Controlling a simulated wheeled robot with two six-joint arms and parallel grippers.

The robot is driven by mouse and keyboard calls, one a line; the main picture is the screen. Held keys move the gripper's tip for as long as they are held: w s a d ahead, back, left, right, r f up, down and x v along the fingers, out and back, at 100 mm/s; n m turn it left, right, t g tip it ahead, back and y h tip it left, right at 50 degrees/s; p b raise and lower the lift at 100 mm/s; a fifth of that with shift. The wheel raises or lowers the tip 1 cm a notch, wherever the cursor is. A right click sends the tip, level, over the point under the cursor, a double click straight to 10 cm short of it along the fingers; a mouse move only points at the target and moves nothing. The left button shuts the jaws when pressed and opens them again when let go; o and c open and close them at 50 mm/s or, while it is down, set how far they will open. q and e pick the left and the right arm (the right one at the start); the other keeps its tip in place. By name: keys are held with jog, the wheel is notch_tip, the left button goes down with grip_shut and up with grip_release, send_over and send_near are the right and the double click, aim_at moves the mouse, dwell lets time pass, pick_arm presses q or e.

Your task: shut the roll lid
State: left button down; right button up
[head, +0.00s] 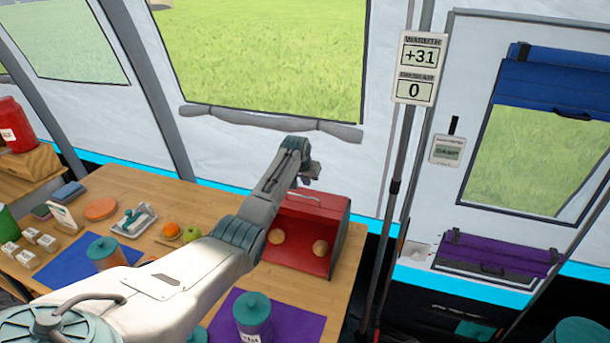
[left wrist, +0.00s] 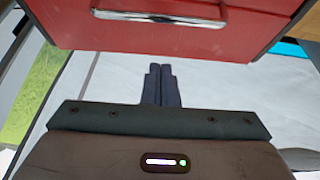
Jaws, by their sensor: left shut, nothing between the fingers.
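The red bread box (head: 336,238) stands on the wooden table with its front open, and two round buns (head: 320,247) show inside. Its red roll lid (head: 310,206) is up at the top of the box. In the left wrist view the lid's red face (left wrist: 240,35) and chrome handle (left wrist: 160,17) fill the top edge. My left gripper (head: 310,178) is above and behind the top of the box. In the left wrist view its fingers (left wrist: 161,72) are together and empty, pointing toward the red face. I cannot tell whether they touch it. My right gripper is not in view.
A teal-lidded canister (head: 253,315) stands on a purple mat in front of the box. Left of my arm are a green apple (head: 191,233), an orange (head: 171,229) and a metal tray (head: 135,220). The tent wall is close behind the table.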

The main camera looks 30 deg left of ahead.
aim_at(308, 205)
pick_arm(q)
jog(key=shift+f, duration=0.25)
jog(key=s+p, duration=0.2)
jog(key=shift+s+d+f+p, duration=0.1)
jog(key=shift+s+d+p, duration=0.2)
jog(key=shift+p, duration=0.05)
jog(key=shift+s, duration=0.3)
jog(key=shift+s+d+f+p, duration=0.15)
jog(key=shift+s+f+p, duration=0.05)
jog(key=shift+s+p, duration=0.1)
jog(key=shift+f, duration=0.1)
